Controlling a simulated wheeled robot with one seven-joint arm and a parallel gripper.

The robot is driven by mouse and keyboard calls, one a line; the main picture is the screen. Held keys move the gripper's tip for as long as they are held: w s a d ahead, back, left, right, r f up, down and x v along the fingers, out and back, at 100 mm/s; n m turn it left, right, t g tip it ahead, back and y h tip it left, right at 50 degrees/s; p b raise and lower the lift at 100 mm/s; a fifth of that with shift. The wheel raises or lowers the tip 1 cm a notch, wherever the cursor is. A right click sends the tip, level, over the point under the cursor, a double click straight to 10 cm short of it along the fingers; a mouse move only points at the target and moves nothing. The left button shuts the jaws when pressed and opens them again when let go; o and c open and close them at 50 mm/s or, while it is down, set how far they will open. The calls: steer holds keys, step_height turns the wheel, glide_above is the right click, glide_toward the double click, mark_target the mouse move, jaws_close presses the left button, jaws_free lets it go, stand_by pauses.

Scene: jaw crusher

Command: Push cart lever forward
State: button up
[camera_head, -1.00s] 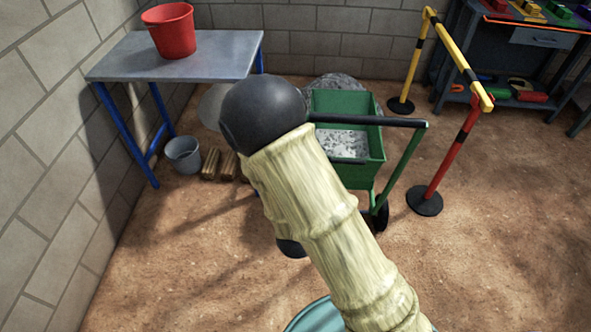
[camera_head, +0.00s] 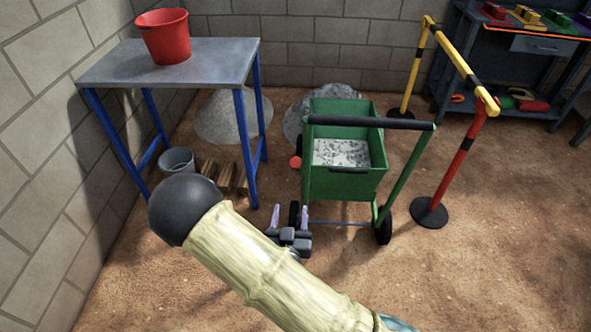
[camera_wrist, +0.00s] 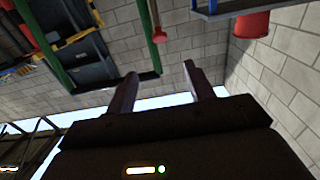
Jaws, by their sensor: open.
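The green cart (camera_head: 345,183) stands on the dirt floor with grey rubble in its tub and a black-gripped handle (camera_head: 368,122) toward me. The lever's red knob (camera_head: 295,162) shows at the cart's left side in the head view. The fingers also show in the wrist view (camera_wrist: 157,82).
A metal table (camera_head: 205,64) with blue legs carries a red bucket (camera_head: 165,36) at the left. A grey bucket (camera_head: 177,163) and wooden blocks (camera_head: 224,172) lie beneath. A yellow-and-red barrier (camera_head: 460,150) stands right of the cart. Floor at the front right is clear.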

steer(key=w+b, duration=0.2)
steer(key=b, duration=0.7)
glide_toward(295, 164)
steer(key=w, duration=0.8)
steer(key=shift+w+d+f, duration=0.1)
steer(key=shift+w+d, duration=0.1)
steer(key=shift+w, duration=0.05)
jaws_close()
steer(key=shift+a, duration=0.1)
